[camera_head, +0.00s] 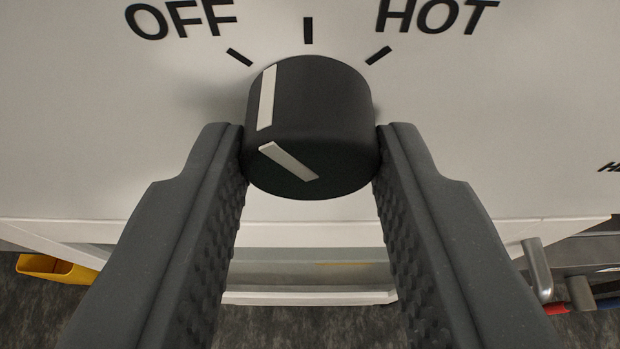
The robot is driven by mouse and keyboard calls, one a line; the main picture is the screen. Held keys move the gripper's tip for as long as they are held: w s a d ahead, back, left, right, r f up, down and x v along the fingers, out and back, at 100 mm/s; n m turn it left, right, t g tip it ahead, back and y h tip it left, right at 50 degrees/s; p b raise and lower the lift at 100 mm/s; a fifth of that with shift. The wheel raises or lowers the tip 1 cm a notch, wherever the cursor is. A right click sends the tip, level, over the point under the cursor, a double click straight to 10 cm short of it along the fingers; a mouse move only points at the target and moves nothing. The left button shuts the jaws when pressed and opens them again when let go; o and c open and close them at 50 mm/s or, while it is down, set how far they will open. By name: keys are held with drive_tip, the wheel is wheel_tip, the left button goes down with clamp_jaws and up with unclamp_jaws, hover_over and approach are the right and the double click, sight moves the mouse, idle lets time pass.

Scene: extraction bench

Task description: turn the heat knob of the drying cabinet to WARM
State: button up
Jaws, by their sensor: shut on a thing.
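The black heat knob (340,105) stands out from the pale front panel (90,130) of the drying cabinet. A white pointer line runs along its side and across its end face, slanting up and left towards the OFF tick. The OFF label (182,18) is at upper left and the HOT label (437,14) at upper right. A middle tick (308,30) stands between them; its label is outside the picture. My gripper (310,150) is shut on the knob, with one ridged finger against its left side and one against its right.
The panel's lower edge (300,232) runs behind my fingers. Below it a dark floor (270,325) shows. A yellow object (55,269) is at lower left. A metal bar (538,268) and a red item (556,308) are at lower right. The panel beside the knob is clear.

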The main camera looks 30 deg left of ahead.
drive_tip(key=shift+f+m+g+y+b, duration=0.15)
drive_tip(key=shift+m+g+y+b, duration=0.2)
drive_tip(key=shift+m+b, duration=0.2)
drive_tip(key=shift+w+d+m+y+b, duration=0.1)
drive_tip(key=shift+d+m+y+b, duration=0.1)
drive_tip(key=shift+m+y+b, duration=1.15)
drive_tip(key=shift+m+g, duration=0.25)
drive_tip(key=shift+m, duration=0.05)
drive_tip(key=o, duration=1)
drive_tip(key=shift+d, duration=0.1)
drive_tip(key=v, duration=1.3)
drive_tip(key=shift+s+r+p, duration=0.3)
drive_tip(key=shift+s+r, duration=0.05)
drive_tip(key=shift+s, duration=0.05)
